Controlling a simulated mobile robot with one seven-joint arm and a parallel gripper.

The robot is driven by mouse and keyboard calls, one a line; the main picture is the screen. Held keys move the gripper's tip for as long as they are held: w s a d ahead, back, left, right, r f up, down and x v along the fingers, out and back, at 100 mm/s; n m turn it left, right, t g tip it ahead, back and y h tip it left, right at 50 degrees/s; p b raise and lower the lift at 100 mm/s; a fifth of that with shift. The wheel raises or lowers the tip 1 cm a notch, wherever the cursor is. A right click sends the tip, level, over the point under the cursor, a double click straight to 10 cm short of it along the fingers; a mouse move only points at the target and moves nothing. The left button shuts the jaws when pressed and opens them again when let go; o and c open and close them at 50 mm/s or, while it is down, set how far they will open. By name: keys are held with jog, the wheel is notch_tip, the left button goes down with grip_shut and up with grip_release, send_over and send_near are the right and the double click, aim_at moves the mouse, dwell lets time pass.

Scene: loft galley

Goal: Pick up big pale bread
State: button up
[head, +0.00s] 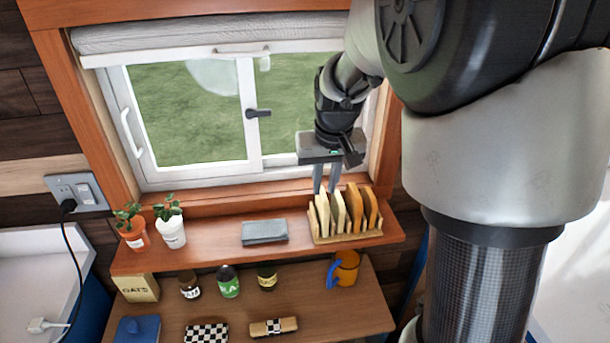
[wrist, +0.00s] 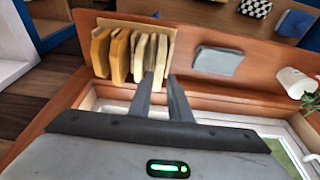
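A wooden rack (head: 347,239) on the window shelf holds several upright bread slices, pale at left and browner at right in the head view. The pale slices are the leftmost one (head: 322,216) and its neighbour (head: 338,212); which is bigger is hard to tell. In the wrist view, where the order is reversed, they show as the rightmost slice (wrist: 161,54) and its neighbour (wrist: 141,54). Contact cannot be told.
A folded grey cloth (head: 264,231) and potted plants (head: 171,230) stand left of the rack on the shelf (head: 205,251). The window (head: 195,115) is close behind. A lower shelf (head: 360,308) holds jars, a box and an orange mug (head: 346,270).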

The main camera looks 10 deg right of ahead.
aim_at(324, 197)
jog(key=x, duration=0.7)
jog(key=shift+d+f, duration=0.15)
jog(key=shift+f, duration=0.1)
grip_shut()
